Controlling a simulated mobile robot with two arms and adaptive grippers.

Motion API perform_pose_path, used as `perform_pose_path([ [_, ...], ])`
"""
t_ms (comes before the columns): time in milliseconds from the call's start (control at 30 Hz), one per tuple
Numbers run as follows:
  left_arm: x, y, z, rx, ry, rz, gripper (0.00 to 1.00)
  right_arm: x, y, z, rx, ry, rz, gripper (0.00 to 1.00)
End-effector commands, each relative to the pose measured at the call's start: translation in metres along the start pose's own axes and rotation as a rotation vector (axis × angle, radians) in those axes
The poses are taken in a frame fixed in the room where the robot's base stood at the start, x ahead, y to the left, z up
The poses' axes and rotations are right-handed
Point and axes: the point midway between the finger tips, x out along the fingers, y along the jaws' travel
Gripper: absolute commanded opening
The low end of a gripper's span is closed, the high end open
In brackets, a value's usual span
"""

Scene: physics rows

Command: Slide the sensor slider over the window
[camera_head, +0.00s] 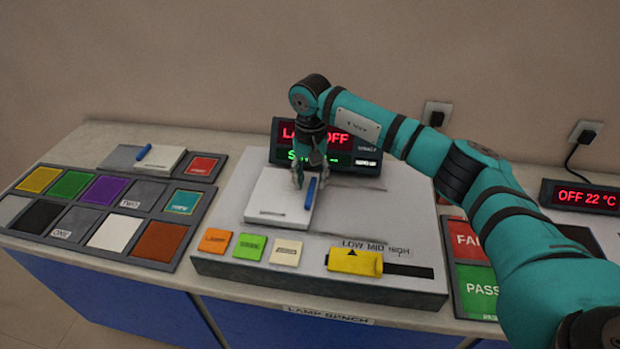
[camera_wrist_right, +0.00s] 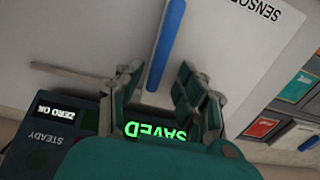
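The sensor slider (camera_head: 268,213) is a white plate with an upright blue handle (camera_head: 310,193), on the left of the light lamp bench panel (camera_head: 405,213). In the right wrist view, the slider (camera_wrist_right: 215,50) carries the printed word SENSOR, and the blue handle (camera_wrist_right: 166,45) stands across the plate. My right gripper (camera_head: 311,180) is at the far side of the plate, close to the handle. In the right wrist view its fingers (camera_wrist_right: 157,80) are apart, with the handle's near end between them and gaps showing. I cannot make out a window. My left gripper is not in view.
A lamp display (camera_head: 283,152) stands close behind the gripper. Orange, green and cream tiles and a yellow LOW MID HIGH slider (camera_head: 355,261) lie in front. A swatch board (camera_head: 130,205) and another blue-handled plate (camera_head: 165,157) are at left. The panel right of the slider is bare.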

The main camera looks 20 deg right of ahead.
Motion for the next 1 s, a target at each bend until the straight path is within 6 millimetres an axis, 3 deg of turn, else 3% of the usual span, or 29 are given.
perform_pose_path([
  [400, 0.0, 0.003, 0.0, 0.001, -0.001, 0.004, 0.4, -0.083, -0.002, 0.0, -0.001, 0.003, -0.003, 0.38],
  [533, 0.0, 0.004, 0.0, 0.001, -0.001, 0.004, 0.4, -0.102, -0.003, 0.0, -0.002, 0.002, -0.003, 0.38],
  [700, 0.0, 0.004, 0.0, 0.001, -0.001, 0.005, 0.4, -0.114, -0.003, 0.0, -0.002, 0.001, -0.002, 0.38],
  [1000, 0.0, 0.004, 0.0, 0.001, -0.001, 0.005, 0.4, -0.116, -0.003, 0.0, -0.002, 0.001, -0.002, 0.38],
])
